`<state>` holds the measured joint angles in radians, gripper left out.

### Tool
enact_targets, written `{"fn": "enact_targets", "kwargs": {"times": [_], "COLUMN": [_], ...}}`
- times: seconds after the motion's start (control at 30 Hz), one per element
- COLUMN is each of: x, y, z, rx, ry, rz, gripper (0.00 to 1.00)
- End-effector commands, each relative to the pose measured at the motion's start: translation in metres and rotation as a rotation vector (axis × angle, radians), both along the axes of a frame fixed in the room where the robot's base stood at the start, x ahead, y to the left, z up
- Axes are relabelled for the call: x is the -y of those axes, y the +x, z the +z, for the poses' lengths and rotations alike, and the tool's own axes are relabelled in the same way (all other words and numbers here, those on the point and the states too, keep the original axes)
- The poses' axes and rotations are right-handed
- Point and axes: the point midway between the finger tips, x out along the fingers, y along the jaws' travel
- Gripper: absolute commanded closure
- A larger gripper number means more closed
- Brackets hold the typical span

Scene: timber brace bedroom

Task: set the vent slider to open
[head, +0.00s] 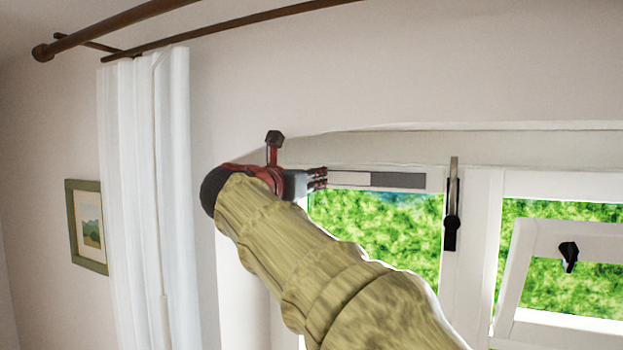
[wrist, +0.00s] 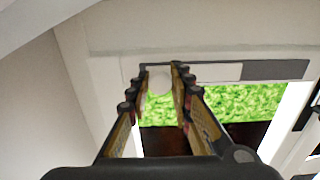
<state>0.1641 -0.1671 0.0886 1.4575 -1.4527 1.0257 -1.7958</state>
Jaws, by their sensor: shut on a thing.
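The vent slider is a narrow horizontal strip on the top rail of the left window. In the head view it has a pale part (head: 348,179) on the left and a dark grey part (head: 398,180) on the right. The wrist view shows the same dark grey part (wrist: 275,69). A round whitish knob (wrist: 159,80) is at the strip's left end. My gripper (head: 319,178) is at that left end, and in the wrist view its fingers (wrist: 160,78) are closed on both sides of the knob. The fingers hide the knob in the head view.
A black window handle (head: 451,215) stands right of the vent. An inner tilted pane (head: 520,250) with another black handle (head: 569,256) is farther right. A white curtain (head: 145,190) hangs at the left under a curtain rod (head: 115,22). The wall above the window is bare.

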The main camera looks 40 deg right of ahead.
Motion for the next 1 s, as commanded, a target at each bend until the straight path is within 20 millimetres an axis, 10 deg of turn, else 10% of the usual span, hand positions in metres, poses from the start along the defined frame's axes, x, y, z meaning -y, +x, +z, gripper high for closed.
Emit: {"fn": "enact_targets", "kwargs": {"times": [0.37, 1.0], "x": [0.002, 0.04], "y": [-0.004, -0.097], "z": [0.001, 0.0], "rx": [0.001, 0.0], "ry": [-0.001, 0.0], "rz": [-0.001, -0.001], "gripper": [1.0, 1.0]}}
